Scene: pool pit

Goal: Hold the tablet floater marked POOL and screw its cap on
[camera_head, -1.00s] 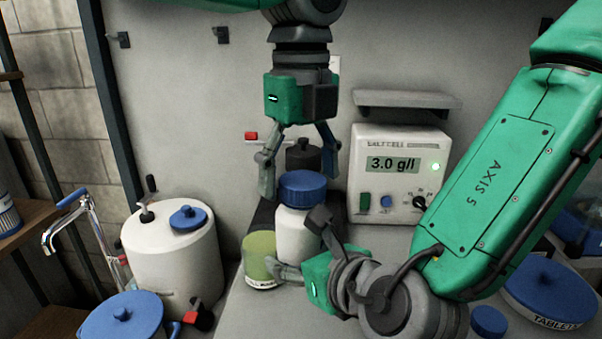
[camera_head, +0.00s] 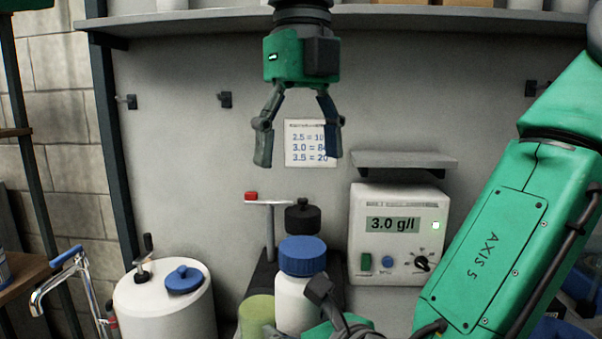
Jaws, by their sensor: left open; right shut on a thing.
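The tablet floater (camera_head: 293,305) is a white bottle low in the middle; no POOL lettering shows on its visible side. Its blue ribbed cap (camera_head: 302,257) sits upright on top of it; how tightly it is screwed I cannot tell. My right gripper (camera_head: 296,312) is shut on the floater's body from the lower right, partly cut off by the bottom edge. My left gripper (camera_head: 298,155) hangs above the cap, fingers pointing down, open and empty, with a clear gap between fingertips and cap.
A green container (camera_head: 256,316) stands close left of the floater. Behind are a black-capped bottle (camera_head: 303,217) and a red-ended T-handle (camera_head: 268,205). A meter reading 3.0 g/l (camera_head: 398,240) is at right, a white tank (camera_head: 165,308) at left. A shelf (camera_head: 420,20) runs above.

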